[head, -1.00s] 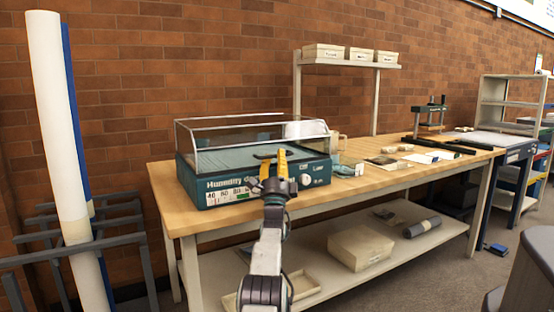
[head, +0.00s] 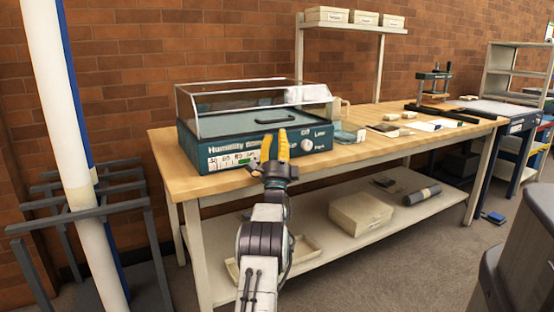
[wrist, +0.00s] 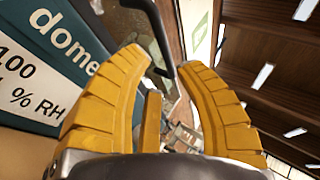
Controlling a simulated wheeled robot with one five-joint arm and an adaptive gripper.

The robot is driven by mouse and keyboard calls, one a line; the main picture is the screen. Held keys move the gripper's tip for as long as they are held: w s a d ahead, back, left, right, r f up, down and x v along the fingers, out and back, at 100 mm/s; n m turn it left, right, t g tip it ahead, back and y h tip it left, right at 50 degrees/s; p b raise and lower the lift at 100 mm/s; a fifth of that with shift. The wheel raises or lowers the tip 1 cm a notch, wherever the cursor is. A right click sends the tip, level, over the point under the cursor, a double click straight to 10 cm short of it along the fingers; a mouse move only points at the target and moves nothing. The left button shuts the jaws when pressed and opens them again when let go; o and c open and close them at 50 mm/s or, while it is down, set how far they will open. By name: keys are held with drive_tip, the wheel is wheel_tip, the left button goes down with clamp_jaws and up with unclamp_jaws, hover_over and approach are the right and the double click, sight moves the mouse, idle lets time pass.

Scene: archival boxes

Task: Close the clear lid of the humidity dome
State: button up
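The humidity dome has a teal base (head: 235,153) with white lettering and a humidity scale on its front, and stands on the left of the wooden bench. Its clear lid (head: 225,103), with a thin pale frame, rises above the base; I cannot tell its exact angle. A dark bar handle (head: 275,120) shows behind the front edge. My gripper (head: 275,142) points upward in front of the dome's front face, its yellow fingers apart and empty. In the wrist view, my gripper (wrist: 163,65) has the lettered base (wrist: 45,60) at left and a dark bent bar (wrist: 152,30) beyond its fingers.
The wooden bench (head: 385,147) has small items, papers and a press (head: 433,85) to the right. Its lower shelf (head: 335,240) holds a pale box (head: 360,217). A rack with tall rolls (head: 75,150) stands at left. A dark grey object (head: 525,255) is at front right.

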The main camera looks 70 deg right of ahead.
drive_tip(key=v, duration=0.6)
drive_tip(key=shift+s+a+f, duration=0.1)
drive_tip(key=shift+f, duration=0.05)
idle(0.8)
